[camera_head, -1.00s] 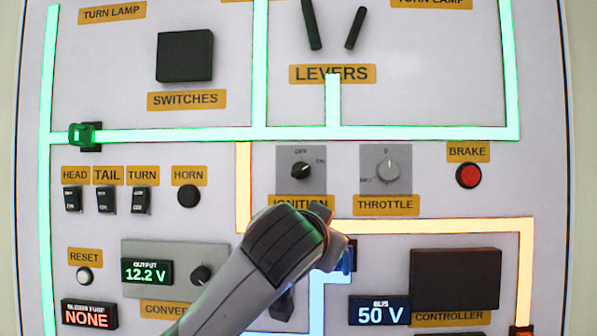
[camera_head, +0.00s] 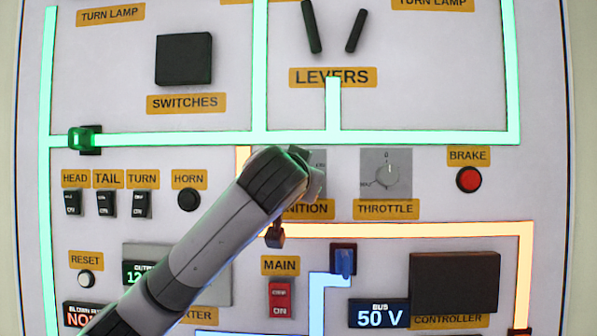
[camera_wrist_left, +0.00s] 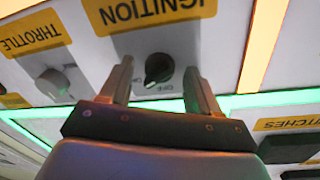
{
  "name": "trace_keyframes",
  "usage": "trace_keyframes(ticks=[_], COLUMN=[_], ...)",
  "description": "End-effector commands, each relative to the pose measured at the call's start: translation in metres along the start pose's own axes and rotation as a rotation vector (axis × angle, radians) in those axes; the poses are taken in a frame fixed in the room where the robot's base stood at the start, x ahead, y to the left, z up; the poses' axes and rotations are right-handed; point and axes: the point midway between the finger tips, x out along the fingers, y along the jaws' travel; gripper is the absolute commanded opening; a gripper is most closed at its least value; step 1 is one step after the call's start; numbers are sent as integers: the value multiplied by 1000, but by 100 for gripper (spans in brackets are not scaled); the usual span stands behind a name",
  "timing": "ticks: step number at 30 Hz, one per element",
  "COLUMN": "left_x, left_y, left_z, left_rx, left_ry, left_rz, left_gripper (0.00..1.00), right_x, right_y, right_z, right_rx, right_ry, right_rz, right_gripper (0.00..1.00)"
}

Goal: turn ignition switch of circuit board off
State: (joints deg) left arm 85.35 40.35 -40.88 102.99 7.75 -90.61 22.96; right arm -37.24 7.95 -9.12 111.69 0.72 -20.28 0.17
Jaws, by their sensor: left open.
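The ignition switch (camera_wrist_left: 158,69) is a black rotary knob on a grey plate, seen in the left wrist view below its yellow IGNITION label (camera_wrist_left: 150,12). The view is upside down there. My left gripper (camera_wrist_left: 160,80) is open, with one finger on each side of the knob. I cannot tell whether the fingers touch it. In the head view my left arm (camera_head: 270,180) covers the knob, and only the right edge of its plate (camera_head: 319,165) and part of the label show. My right gripper is not in view.
The throttle knob (camera_head: 387,175) sits to the right of the ignition plate, with the red brake button (camera_head: 469,179) beyond it. The red MAIN switch (camera_head: 281,298) and a blue connector (camera_head: 343,261) are below. Two black levers (camera_head: 312,27) stick out above.

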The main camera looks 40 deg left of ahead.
Motion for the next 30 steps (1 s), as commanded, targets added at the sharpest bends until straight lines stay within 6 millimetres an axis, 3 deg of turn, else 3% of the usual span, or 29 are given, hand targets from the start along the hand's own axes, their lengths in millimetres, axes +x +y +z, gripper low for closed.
trace_keyframes(ticks=[8, 13, 14, 23, 30], left_x=[2, 2, 2, 2, 2], left_y=[0, 0, 0, 1, 3], left_z=[1, 1, 1, 2, 4], left_rx=[0, 0, 0, -29, -150], left_ry=[0, 0, 0, 2, 11], left_rz=[0, 0, 0, 0, -1], left_gripper=[62, 10, 6, 6, 7], right_x=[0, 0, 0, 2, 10], right_y=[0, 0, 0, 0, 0], right_z=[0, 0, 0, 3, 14], right_rx=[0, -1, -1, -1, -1], right_ry=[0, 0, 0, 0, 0], right_rz=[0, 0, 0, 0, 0], right_gripper=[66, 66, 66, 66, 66])
